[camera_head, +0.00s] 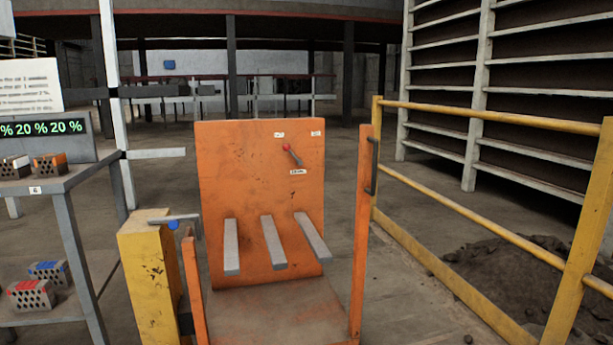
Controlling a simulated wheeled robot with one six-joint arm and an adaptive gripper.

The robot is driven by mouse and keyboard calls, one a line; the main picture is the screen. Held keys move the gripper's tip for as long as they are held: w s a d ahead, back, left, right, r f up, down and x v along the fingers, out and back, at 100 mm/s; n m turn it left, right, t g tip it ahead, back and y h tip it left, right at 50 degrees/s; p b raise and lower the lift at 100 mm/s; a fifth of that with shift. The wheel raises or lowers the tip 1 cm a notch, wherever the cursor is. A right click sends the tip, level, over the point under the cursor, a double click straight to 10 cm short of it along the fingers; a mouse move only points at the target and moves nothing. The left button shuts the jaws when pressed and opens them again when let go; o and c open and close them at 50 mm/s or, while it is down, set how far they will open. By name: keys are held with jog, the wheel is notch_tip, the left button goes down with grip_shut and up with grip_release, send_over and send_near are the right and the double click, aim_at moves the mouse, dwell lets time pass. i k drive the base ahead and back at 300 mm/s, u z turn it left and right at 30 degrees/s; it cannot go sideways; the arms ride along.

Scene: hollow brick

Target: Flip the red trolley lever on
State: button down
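The red-knobbed trolley lever (292,154) sits on the upper right of the orange trolley's upright back panel (240,170). Its red knob is at the upper left and its grey stem slants down to the right. Small white labels lie above it at left and right, and another lies below; their text is too small to read. Three grey bars (273,243) stick out from the panel below the lever. My gripper is not in view.
A yellow post (150,280) with a blue-ended grey handle stands left of the trolley. A grey shelf (70,178) with hollow bricks is at far left. A yellow railing (470,215) runs along the right. An orange post (362,230) with a black handle borders the trolley's right side.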

aim_at(286, 147)
jog(key=u, duration=0.35)
jog(key=i, duration=1.1)
jog(key=z, duration=0.85)
